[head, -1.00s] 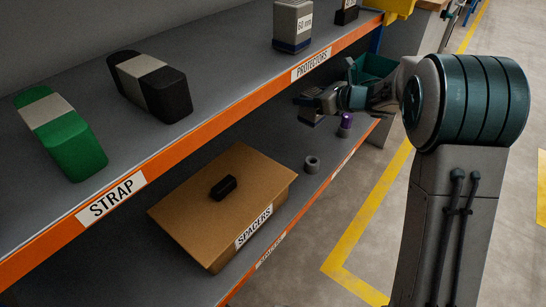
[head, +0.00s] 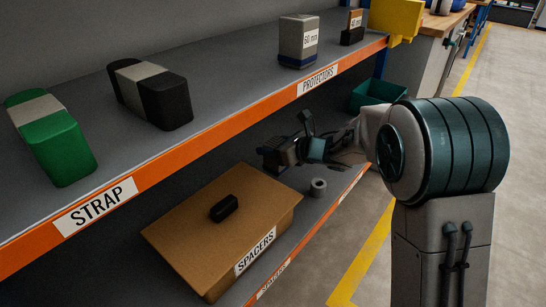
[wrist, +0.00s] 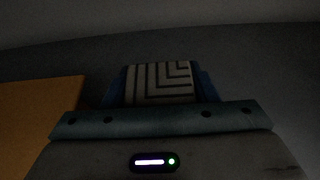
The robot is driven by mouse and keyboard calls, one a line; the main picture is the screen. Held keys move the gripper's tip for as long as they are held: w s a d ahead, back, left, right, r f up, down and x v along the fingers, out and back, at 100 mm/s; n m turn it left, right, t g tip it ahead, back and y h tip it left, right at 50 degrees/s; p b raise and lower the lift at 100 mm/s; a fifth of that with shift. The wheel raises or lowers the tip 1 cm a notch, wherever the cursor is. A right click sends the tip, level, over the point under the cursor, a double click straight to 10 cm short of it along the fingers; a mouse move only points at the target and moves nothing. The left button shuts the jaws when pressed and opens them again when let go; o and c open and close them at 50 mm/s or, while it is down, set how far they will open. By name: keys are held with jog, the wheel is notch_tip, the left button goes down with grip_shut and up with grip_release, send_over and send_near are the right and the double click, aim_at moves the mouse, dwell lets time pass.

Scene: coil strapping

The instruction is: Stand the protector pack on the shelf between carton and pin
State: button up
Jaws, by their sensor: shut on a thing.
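My gripper (head: 294,150) is shut on the protector pack (head: 280,152), a small grey block, over the lower shelf behind the carton. In the wrist view the pack (wrist: 160,83) shows pale nested L-shaped layers with blue at its sides. The brown carton (head: 185,235), labelled SPACERS, lies on the lower shelf. In the wrist view an orange-brown surface, likely the carton (wrist: 40,115), is at left. Whether the pack touches the shelf cannot be told.
A black piece (head: 224,208) lies on the carton. The upper shelf's orange edge (head: 215,140) passes above my gripper. A green bin (head: 375,93) stands behind.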

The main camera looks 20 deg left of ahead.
jog(key=shift+f+b, duration=0.35)
jog(key=shift+f, duration=0.95)
jog(key=shift+f, duration=0.2)
jog(key=o, duration=1.2)
